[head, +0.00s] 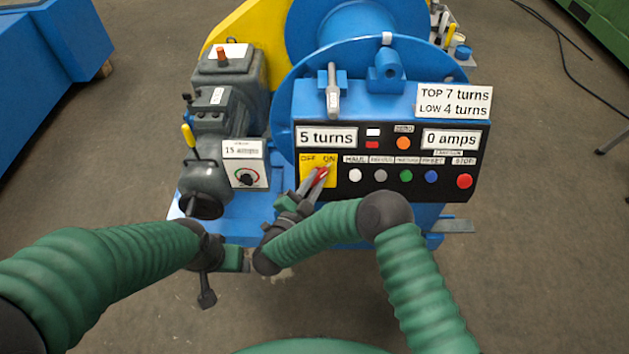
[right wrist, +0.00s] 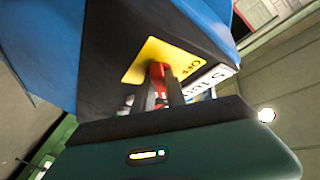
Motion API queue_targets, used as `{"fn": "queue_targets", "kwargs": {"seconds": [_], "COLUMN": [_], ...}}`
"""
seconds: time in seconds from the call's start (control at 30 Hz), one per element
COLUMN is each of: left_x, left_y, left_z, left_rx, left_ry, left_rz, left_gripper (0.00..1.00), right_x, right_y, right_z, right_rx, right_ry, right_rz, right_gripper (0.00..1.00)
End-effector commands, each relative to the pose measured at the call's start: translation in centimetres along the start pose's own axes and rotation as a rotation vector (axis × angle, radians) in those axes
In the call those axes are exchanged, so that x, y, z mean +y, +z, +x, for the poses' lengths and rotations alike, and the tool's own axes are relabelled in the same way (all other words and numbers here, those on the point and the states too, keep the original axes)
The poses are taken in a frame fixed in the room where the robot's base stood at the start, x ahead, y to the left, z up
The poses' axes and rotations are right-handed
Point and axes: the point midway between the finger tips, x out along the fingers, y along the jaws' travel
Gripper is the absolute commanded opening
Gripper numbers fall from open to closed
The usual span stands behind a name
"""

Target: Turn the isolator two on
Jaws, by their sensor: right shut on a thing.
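The isolator is a yellow plate (head: 309,176) marked OFF and ON, at the left end of the black control panel. Its red handle (head: 321,176) leans up and right, towards the ON mark. My right gripper (head: 316,180) is shut on the red handle. In the right wrist view, the red handle (right wrist: 157,74) stands between the two fingers in front of the yellow plate (right wrist: 146,60). My left gripper (head: 233,260) is low, left of the right gripper and apart from the panel. Its fingers do not show clearly.
The panel (head: 390,191) has several coloured buttons, with a red stop button (head: 464,181) at the right. Displays read 5 turns and 0 amps. A dial box (head: 244,164) and a grey motor (head: 205,185) stand to the left.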

Motion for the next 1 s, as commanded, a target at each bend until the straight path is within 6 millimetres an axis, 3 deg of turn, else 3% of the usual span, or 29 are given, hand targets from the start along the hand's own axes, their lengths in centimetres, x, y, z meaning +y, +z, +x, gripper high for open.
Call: {"fn": "queue_targets", "kwargs": {"seconds": [0.07,0.1,0.23,0.77,0.87,1.0], "left_x": [0.0,0.0,0.0,0.0,0.0,0.0], "left_y": [0.0,0.0,0.0,0.1,0.3,0.4], "left_z": [0.0,0.0,0.0,0.3,1.1,1.9], "left_rx": [0.0,0.0,0.0,0.0,0.0,0.0], "left_ry": [0.0,0.0,0.0,0.0,0.0,0.0], "left_rz": [0.0,0.0,0.0,0.0,0.0,0.0], "left_gripper": [0.65,0.65,0.65,0.65,0.65,0.65], "right_x": [0.2,0.2,0.1,0.2,0.6,1.1], "right_y": [0.2,0.2,0.1,0.1,0.2,-0.1], "right_z": [-0.1,-0.1,-0.1,0.0,0.0,0.2], "right_rx": [-0.005,-0.005,-0.004,-0.001,0.0,0.001], "right_ry": [0.004,0.004,0.002,-0.027,-0.115,-0.328], "right_rz": [-0.002,-0.002,-0.002,-0.039,-0.164,-0.466], "right_gripper": [0.0,0.2,0.37,0.38,0.38,0.38]}}
